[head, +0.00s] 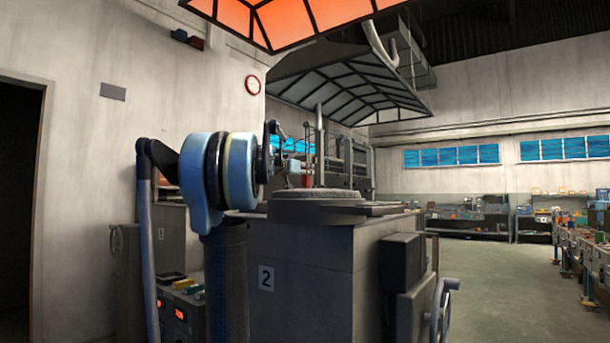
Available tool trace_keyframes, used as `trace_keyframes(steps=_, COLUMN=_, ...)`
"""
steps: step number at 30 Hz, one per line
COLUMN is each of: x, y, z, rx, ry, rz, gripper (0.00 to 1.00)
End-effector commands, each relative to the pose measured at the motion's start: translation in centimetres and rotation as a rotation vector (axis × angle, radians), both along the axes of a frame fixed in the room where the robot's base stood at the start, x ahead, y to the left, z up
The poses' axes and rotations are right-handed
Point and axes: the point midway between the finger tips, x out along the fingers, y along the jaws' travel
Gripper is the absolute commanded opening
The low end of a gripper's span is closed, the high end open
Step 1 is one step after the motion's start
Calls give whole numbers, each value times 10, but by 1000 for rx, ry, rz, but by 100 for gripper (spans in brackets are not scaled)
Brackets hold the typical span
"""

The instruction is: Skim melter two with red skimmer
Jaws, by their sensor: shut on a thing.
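Melter two is the grey box-shaped furnace (310,265) with a "2" plate on its front, in the middle of the head view. A round grey lid or cover (318,194) lies on its top. My gripper (300,170) is small in the picture, just above the near left part of that top, partly hidden behind my blue arm joint. It is shut on a thin reddish upright piece, which looks like the red skimmer (309,158). The skimmer's lower end is hidden or too small to make out, so I cannot tell whether it touches the melter.
A handwheel (440,308) and dark box (403,262) stick out at the melter's right side. A control box with red displays (180,314) stands at lower left. A hood (350,88) hangs above. Open floor (500,290) lies to the right, before loaded benches (585,245).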

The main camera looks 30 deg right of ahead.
Motion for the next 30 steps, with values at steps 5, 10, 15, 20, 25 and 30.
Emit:
trace_keyframes(steps=5, x=-3, y=10, z=0, rx=0, ry=0, rz=1, gripper=0)
trace_keyframes(steps=10, x=-7, y=19, z=0, rx=0, ry=0, rz=1, gripper=0)
trace_keyframes(steps=15, x=-11, y=27, z=0, rx=0, ry=0, rz=1, gripper=0)
trace_keyframes(steps=20, x=-13, y=33, z=0, rx=0, ry=0, rz=1, gripper=0)
trace_keyframes(steps=25, x=-13, y=33, z=0, rx=0, ry=0, rz=1, gripper=0)
trace_keyframes(steps=30, x=-15, y=32, z=0, rx=0, ry=0, rz=0, gripper=0)
